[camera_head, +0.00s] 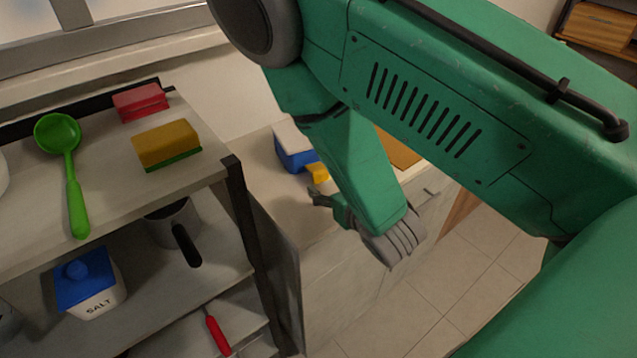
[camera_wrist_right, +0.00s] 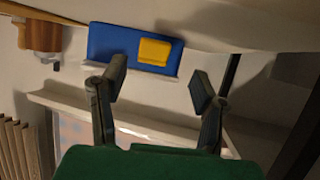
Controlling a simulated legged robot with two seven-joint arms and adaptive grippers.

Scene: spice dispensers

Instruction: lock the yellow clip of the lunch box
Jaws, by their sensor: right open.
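The lunch box (camera_head: 297,158) is blue with a white lid and sits on the counter beyond the shelf. Its yellow clip (camera_head: 318,173) sticks out on the side facing my right gripper (camera_head: 322,199). In the right wrist view, the blue lunch box (camera_wrist_right: 108,48) and the yellow clip (camera_wrist_right: 155,51) show past the fingertips. My right gripper is open and empty there (camera_wrist_right: 158,84), with the clip ahead of the gap between its fingers and apart from them. My arm partly hides the counter beside the box. My left gripper is not in view.
A shelf rack (camera_head: 215,180) at left holds a green ladle (camera_head: 68,165), a yellow-green sponge (camera_head: 167,145), a red block (camera_head: 141,102), a dark-handled pot (camera_head: 175,222) and a salt box (camera_head: 90,285). A wooden object (camera_wrist_right: 40,35) stands beside the lunch box.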

